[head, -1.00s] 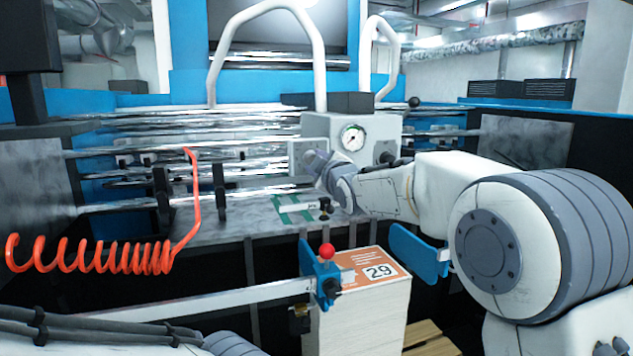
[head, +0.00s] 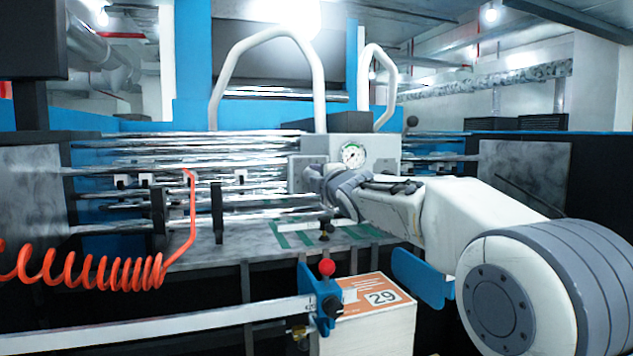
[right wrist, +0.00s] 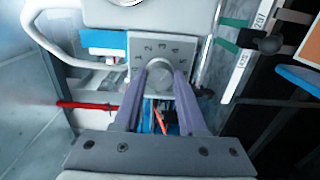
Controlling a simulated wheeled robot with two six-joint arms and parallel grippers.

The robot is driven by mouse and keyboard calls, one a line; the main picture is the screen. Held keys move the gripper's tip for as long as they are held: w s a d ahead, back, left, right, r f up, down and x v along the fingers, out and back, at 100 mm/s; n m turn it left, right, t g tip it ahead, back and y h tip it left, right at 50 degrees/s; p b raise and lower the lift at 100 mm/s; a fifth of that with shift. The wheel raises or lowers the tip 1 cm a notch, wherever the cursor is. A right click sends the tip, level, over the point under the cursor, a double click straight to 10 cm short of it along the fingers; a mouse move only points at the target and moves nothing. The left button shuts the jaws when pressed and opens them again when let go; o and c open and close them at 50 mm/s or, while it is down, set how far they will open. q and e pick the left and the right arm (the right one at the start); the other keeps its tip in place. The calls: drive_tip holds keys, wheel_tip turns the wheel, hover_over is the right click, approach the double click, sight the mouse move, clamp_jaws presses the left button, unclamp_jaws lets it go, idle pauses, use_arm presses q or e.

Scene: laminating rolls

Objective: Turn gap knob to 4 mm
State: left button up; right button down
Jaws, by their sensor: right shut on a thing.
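The gap knob (right wrist: 159,77) is a round grey knob on a pale plate (right wrist: 178,48) with a small printed number scale, seen in the right wrist view. The knob's exact setting cannot be read. My right gripper (right wrist: 159,70) is shut on the knob, one purple-grey finger on each side of it. In the head view my right gripper (head: 318,182) is at the left part of the grey gauge box (head: 385,150), and it and the wrist hide the knob. My left gripper is not in view.
A pressure gauge (head: 352,155) sits above my right wrist. Shiny rollers (head: 130,160) run behind. A coiled red hose (head: 100,270) hangs at left. A long metal bar (head: 170,323) with a blue clamp and red ball (head: 327,268) crosses in front of a paper stack (head: 375,335).

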idle(0.3)
drive_tip(key=shift+c, duration=2.3)
unclamp_jaws()
drive_tip(key=shift+a, duration=0.1)
drive_tip(key=b+v, duration=0.2)
drive_tip(key=v, duration=0.8)
drive_tip(key=shift+s, duration=0.25)
